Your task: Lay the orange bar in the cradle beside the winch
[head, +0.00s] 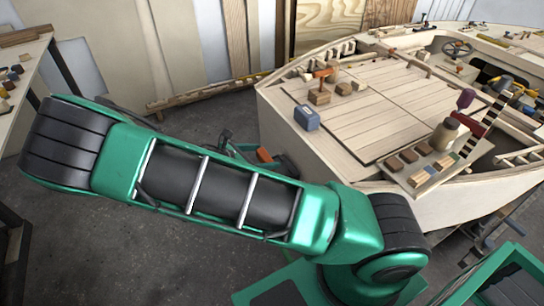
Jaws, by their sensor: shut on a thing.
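My gripper (280,161) shows only in part, just past the upper edge of my green arm, low in front of the hull's near left side. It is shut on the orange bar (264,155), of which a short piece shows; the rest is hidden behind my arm. On the near left of the deck, brown wooden blocks (319,97) stand close together, with a small orange-topped fitting (323,73) behind them. A blue-grey box (307,118) stands nearer the deck edge. I cannot tell for sure which of these are the winch and the cradle.
The plywood hull (335,165) fills the right. A board with several blocks (420,165), a bottle-like jar (445,133) and a striped strip (487,122) stand at its near right. The planked deck middle (375,105) is clear. A bench (25,75) stands at left.

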